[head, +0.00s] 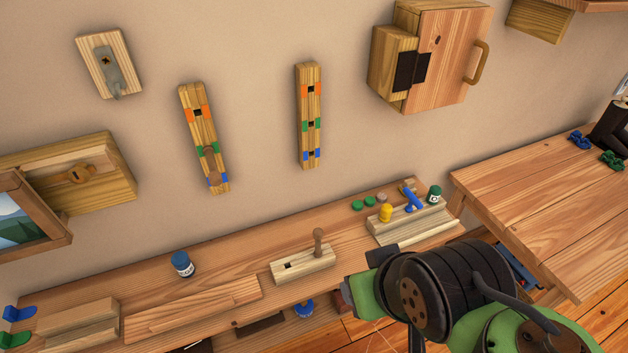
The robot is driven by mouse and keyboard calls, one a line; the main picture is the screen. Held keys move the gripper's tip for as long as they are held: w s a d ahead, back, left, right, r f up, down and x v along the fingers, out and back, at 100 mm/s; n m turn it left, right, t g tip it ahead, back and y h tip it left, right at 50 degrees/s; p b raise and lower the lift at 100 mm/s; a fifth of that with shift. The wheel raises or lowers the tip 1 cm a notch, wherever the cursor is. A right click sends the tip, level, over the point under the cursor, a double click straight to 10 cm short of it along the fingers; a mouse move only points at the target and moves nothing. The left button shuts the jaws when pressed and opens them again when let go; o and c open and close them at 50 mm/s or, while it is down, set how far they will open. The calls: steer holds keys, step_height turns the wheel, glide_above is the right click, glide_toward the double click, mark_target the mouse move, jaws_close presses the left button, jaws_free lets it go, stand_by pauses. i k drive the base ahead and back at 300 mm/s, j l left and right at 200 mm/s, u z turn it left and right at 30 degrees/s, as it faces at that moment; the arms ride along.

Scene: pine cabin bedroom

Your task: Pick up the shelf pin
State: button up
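A brown wooden peg (318,241), which looks like a shelf pin, stands upright in a pale block (290,268) on the long wooden bench. A square hole to its left in the block is empty. On the wall, the left slotted strip (197,125) has similar pegs at its green band (208,153) and blue band (215,180). The right strip (311,85) shows dark square holes and no pegs. My arm is at the lower right, its green and black end (362,290) in front of the bench, right of the block. Its fingers are not clear, and I see nothing held.
A blue jar (182,265) stands left of the block. A tray-like block (410,225) with a yellow piece and a blue tool is to the right. A wooden cabinet (440,55) hangs above. A slanted wooden desk (545,200) is at right.

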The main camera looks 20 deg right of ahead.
mark_target(318, 233)
steer(key=i+j+u, duration=0.15)
steer(key=u, duration=0.25)
steer(key=i+j+u, duration=0.15)
steer(key=u, duration=0.2)
